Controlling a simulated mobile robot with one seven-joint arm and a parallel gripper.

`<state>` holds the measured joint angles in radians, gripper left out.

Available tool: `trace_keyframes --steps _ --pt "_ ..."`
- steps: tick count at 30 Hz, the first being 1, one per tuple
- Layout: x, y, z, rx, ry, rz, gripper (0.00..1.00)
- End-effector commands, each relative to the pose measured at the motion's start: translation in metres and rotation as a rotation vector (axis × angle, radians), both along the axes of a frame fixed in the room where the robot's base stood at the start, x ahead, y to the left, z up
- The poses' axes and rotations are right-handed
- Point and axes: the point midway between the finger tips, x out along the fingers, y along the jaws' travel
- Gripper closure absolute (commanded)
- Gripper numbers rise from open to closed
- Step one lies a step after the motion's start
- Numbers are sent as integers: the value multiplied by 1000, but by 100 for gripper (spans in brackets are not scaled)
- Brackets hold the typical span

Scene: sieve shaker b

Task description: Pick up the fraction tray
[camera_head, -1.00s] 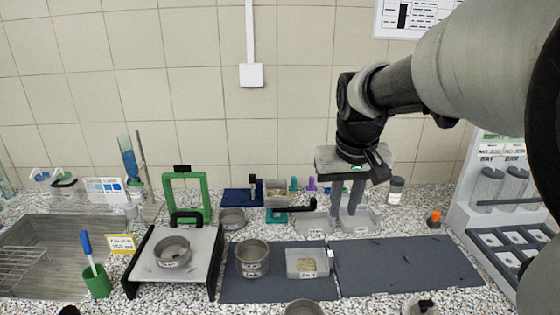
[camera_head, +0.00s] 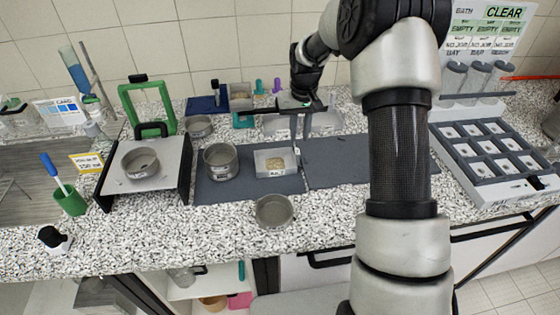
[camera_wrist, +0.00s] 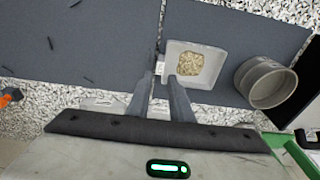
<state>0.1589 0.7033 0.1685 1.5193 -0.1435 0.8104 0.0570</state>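The fraction tray (camera_head: 264,170), a shallow pale square tray with a label and tan grains in it, sits on the dark mat. It also shows in the wrist view (camera_wrist: 208,53). My gripper (camera_head: 301,137) points down by the tray's back right corner in the head view. In the wrist view my gripper's fingers (camera_wrist: 162,76) are parted by a narrow gap, with the tray's side wall seen between or just beyond their tips. The gripper holds nothing. I cannot tell how far the tips are above the wall.
A round metal sieve (camera_head: 221,161) stands left of the tray, also seen in the wrist view (camera_wrist: 265,83). Another round pan (camera_head: 273,210) is in front. Empty trays (camera_head: 322,121) stand behind the gripper. The right mat (camera_head: 345,165) holds only small dark bits.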

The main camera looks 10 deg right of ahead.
Motion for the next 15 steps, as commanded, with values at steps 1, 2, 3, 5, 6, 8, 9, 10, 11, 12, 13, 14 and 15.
trace_keyframes --steps 1,2,3,5,6,8,9,10,11,12,13,14,15 --pt "0 0 -10 0 4 0 80" --pt "1 0 -16 0 4 1 80" --pt "2 0 -21 0 2 1 80" --pt "3 0 -28 0 2 0 80" --pt "4 0 -31 0 1 0 80" --pt "4 0 -34 0 -1 0 80" --pt "4 0 -36 0 -1 0 80" --pt "4 1 -38 0 0 0 80" --pt "5 1 -40 0 1 0 80" --pt "5 1 -44 0 3 1 80" --pt "5 1 -48 0 2 1 80" --pt "6 2 -53 0 3 1 80" --pt "6 2 -59 0 4 2 80"
